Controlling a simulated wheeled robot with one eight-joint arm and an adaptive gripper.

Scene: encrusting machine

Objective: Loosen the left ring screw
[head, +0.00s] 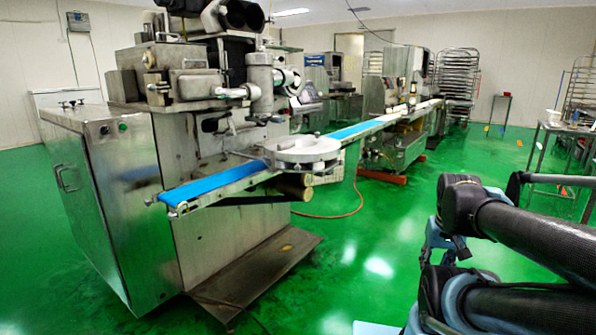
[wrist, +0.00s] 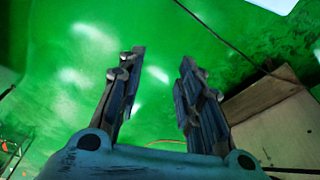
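The steel encrusting machine (head: 215,150) stands left of centre in the head view, with several cylinders and knobs on its upper front. I cannot single out the left ring screw among these small fittings. My gripper (wrist: 163,56) shows in the wrist view with its two fingers apart and nothing between them. It points over the green floor and touches nothing there. My dark arm links are at the right of the head view, well apart from the machine.
A blue conveyor belt (head: 215,184) sticks out from the machine front, beside a pale round part (head: 303,150). A low metal plate (head: 255,272) lies at the machine's foot. Green floor (head: 365,235) is clear between machine and arm. A steel table (head: 562,130) stands at right.

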